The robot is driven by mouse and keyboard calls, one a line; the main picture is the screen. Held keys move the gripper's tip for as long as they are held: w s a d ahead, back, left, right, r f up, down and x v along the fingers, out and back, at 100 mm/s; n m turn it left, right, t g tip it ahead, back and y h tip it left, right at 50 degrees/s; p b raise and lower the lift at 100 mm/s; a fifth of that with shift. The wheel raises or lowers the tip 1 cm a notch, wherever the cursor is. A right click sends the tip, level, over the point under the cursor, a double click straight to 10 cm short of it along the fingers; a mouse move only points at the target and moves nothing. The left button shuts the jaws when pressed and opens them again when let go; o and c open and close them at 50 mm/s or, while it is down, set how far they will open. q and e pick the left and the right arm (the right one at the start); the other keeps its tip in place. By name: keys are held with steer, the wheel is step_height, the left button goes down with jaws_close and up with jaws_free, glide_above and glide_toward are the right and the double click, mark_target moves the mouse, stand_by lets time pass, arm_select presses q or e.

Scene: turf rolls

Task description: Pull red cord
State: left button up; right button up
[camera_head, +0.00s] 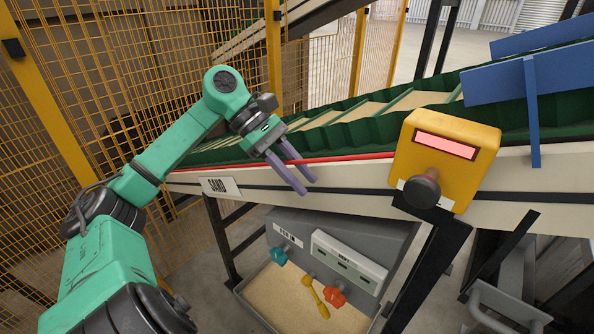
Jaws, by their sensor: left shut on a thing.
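The red cord (349,157) runs along the upper side of the conveyor's pale rail, from the left up to the yellow box. My left gripper (303,185), with purple fingers, reaches the cord from the upper left. Its fingers are shut on the cord, which passes between them. A yellow box (457,140) with a pink lit window and a dark round knob (421,191) sits at the cord's right end. My right gripper is not in view.
A green-walled conveyor (372,128) slopes up to the right, with a "SAND" label (220,186) on its rail. Below is a grey bin (254,313) of sand with coloured handles. Yellow mesh fencing (100,95) stands left; blue panels (520,80) stand upper right.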

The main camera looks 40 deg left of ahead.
arm_select(q)
steer(key=p+v, duration=0.2)
steer(key=v, duration=1.2)
steer(key=shift+a+r, duration=0.2)
steer(key=shift+r, duration=0.05)
steer(key=shift+s, duration=0.1)
steer(key=shift+f, duration=0.1)
